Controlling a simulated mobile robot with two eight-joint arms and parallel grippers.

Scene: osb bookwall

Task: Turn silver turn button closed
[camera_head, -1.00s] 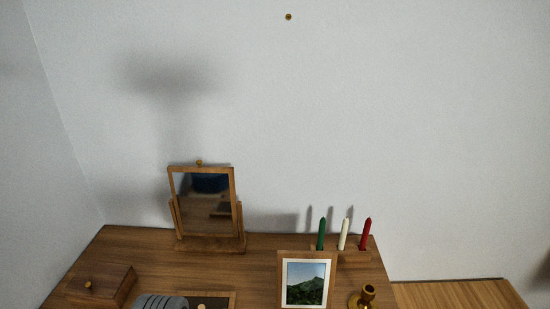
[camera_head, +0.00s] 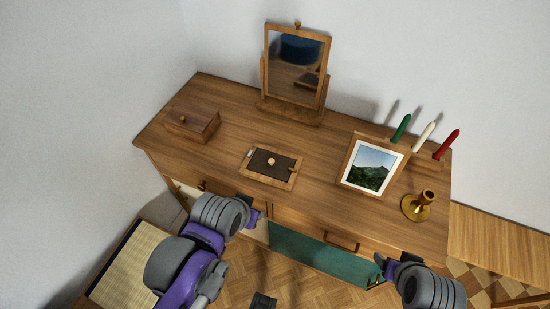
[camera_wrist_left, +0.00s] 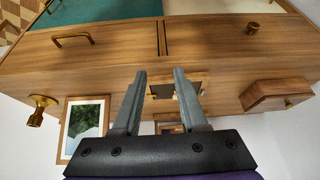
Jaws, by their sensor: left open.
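I cannot make out a silver turn button in either view. A small wooden-framed dark panel (camera_head: 285,166) lies flat on the dresser top, with a pale round knob (camera_head: 271,161) and small fittings too small to identify. My left gripper (camera_head: 256,214) is at the dresser's front edge, in front of the panel. In the left wrist view, its two fingers (camera_wrist_left: 160,75) are apart with nothing held, and the panel (camera_wrist_left: 160,91) shows partly between and behind them. My right gripper (camera_head: 381,262) is low at the front right; its jaw opening is unclear.
On the dresser top (camera_head: 225,125) stand a tilting mirror (camera_head: 295,65), a lidded wooden box (camera_head: 193,123), a framed landscape (camera_head: 371,167), a brass candlestick (camera_head: 419,206) and green, white and red candles (camera_head: 425,137). Below are drawer handles (camera_head: 341,243) and a teal panel (camera_head: 310,259).

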